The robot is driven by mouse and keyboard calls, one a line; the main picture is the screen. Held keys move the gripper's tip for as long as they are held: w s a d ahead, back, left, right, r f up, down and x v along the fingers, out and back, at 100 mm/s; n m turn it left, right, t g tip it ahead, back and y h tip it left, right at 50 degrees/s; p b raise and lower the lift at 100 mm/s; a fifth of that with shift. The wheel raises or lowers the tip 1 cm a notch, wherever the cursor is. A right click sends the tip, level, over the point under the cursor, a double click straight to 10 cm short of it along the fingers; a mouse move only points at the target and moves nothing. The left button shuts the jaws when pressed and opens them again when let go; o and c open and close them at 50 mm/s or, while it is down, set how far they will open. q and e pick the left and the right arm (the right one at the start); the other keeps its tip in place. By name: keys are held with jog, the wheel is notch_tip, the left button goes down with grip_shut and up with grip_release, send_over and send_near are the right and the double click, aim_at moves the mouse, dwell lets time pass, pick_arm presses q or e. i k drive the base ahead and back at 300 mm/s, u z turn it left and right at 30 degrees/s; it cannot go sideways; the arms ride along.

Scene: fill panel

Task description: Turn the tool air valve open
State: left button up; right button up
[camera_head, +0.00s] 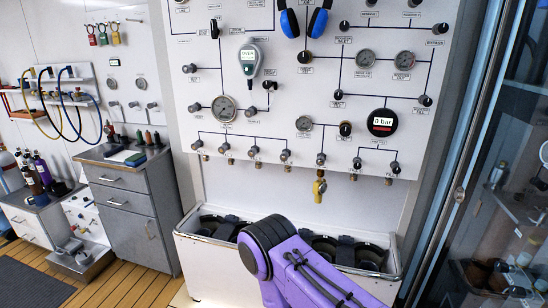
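A white fill panel (285,85) fills the middle of the view, with many black knobs and gauges joined by dark lines. Its labels are mostly too small to read, so I cannot tell which knob is the tool air valve. Candidates include a black knob (345,129) right of centre, a knob (251,111) left of centre, and a row of knobs (285,155) along the lower edge. A purple arm link of mine with a dark joint rises at the bottom centre, in front of the panel's base. Neither gripper shows.
A round black display (382,122) reads 0 bar. Blue ear defenders (289,22) hang at the top. A white open-topped bin (215,265) with dark cylinders stands below the panel. A grey cabinet (130,205) is at left, a glass-fronted cabinet (500,200) at right.

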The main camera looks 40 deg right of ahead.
aim_at(320, 162)
jog(key=u, duration=0.1)
jog(key=i, duration=0.9)
jog(key=z, duration=0.8)
jog(key=i, duration=0.6)
jog(key=z, duration=0.7)
